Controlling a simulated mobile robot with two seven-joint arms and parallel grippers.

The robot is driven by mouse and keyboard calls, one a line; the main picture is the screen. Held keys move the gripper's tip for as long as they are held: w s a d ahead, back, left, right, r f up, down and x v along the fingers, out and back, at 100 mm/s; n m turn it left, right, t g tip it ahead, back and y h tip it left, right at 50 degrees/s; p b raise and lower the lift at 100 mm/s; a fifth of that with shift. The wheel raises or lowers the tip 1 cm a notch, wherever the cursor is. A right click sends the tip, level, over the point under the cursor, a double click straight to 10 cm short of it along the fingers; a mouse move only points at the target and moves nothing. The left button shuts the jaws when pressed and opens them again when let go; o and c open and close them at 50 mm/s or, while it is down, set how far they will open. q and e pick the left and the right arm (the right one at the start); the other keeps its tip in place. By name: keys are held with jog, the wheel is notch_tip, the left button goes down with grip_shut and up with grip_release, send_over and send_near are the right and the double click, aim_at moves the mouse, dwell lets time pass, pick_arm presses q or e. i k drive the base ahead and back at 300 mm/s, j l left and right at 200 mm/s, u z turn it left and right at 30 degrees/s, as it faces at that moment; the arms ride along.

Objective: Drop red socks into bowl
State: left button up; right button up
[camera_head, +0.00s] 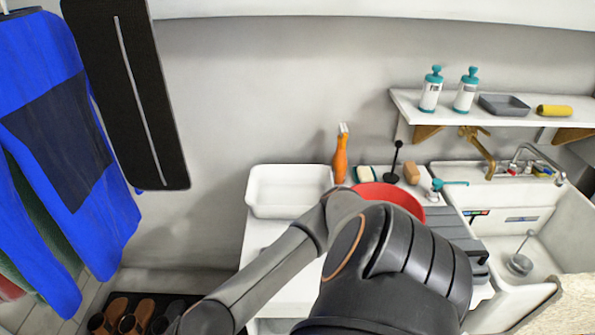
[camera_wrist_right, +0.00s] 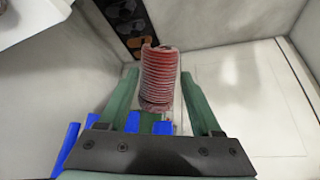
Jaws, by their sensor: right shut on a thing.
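The red socks (camera_wrist_right: 160,78) show in the right wrist view as a ribbed, rolled red bundle. My right gripper (camera_wrist_right: 158,84) is shut on them, with one green finger on each side. The gripper itself does not show in the head view, where my grey and black arm crosses the lower middle. A red bowl (camera_head: 397,193) stands on the white counter behind the arm, which hides its lower front part. My left gripper is in neither view.
A sink (camera_head: 520,225) is at right, below a shelf (camera_head: 470,115) with bottles. Blue clothing (camera_head: 75,150) hangs left; shoes (camera_head: 130,318) sit on the floor.

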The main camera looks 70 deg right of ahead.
aim_at(295, 193)
jog(key=i+z, duration=0.15)
jog(key=z, duration=0.25)
jog(key=i+z, duration=0.15)
jog(key=z, duration=0.25)
jog(key=i+z, duration=0.2)
jog(key=z, duration=0.2)
jog(key=i+z, duration=0.4)
jog(key=z, duration=0.2)
